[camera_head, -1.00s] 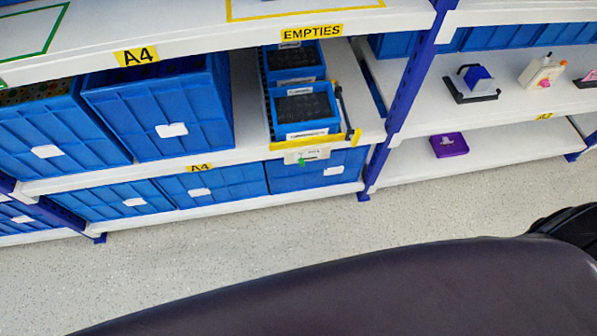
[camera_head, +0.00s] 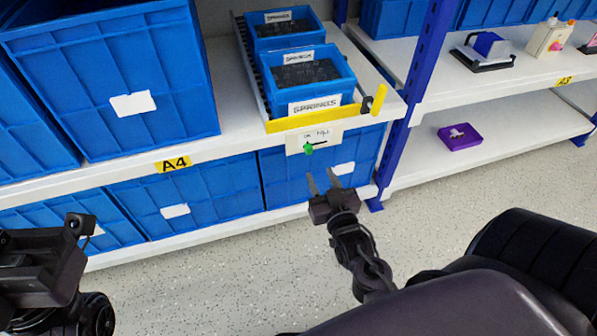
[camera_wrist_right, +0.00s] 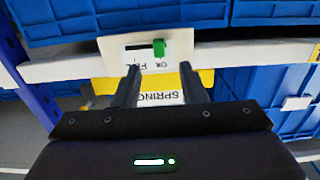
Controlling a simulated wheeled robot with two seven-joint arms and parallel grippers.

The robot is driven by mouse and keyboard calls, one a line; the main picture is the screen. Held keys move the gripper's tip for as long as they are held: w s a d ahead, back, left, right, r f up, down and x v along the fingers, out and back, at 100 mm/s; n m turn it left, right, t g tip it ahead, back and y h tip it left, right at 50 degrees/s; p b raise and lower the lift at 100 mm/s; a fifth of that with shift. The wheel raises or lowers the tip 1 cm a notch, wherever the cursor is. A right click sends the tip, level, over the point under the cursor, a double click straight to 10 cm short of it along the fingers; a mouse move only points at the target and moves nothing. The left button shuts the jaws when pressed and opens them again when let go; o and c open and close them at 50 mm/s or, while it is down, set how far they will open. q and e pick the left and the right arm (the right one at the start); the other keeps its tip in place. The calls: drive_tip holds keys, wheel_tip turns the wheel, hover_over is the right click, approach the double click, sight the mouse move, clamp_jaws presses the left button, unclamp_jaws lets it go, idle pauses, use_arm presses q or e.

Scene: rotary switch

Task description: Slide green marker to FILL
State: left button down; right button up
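The green marker (camera_head: 308,149) sits on a slot in a white plate (camera_head: 295,145) on the front of the shelf. It is at the OK end; the FILL label is to its right in the head view. My right gripper (camera_head: 322,177) is open and empty, below and in front of the plate. In the right wrist view, which is upside down, the marker (camera_wrist_right: 159,48) shows beyond and between the open fingertips (camera_wrist_right: 160,72), apart from them. My left gripper (camera_head: 82,224) is at the lower left; its fingers are not clear.
Blue bins labelled SPRINGS (camera_head: 308,80) stand in a rack with a yellow front rail (camera_head: 300,122) above the plate. Blue crates (camera_head: 220,195) fill the lower shelf. A blue upright (camera_head: 412,95) stands right of the plate. Open floor (camera_head: 230,260) lies in front.

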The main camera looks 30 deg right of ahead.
sight(311, 151)
drive_tip(key=x, duration=0.2)
drive_tip(key=b+x, duration=0.1)
drive_tip(key=x, duration=0.2)
drive_tip(key=b+x, duration=0.1)
drive_tip(key=x, duration=0.1)
drive_tip(key=shift+w+d+r, duration=0.2)
drive_tip(key=shift+w+r, duration=0.05)
drive_tip(key=shift+w, duration=0.15)
clamp_jaws()
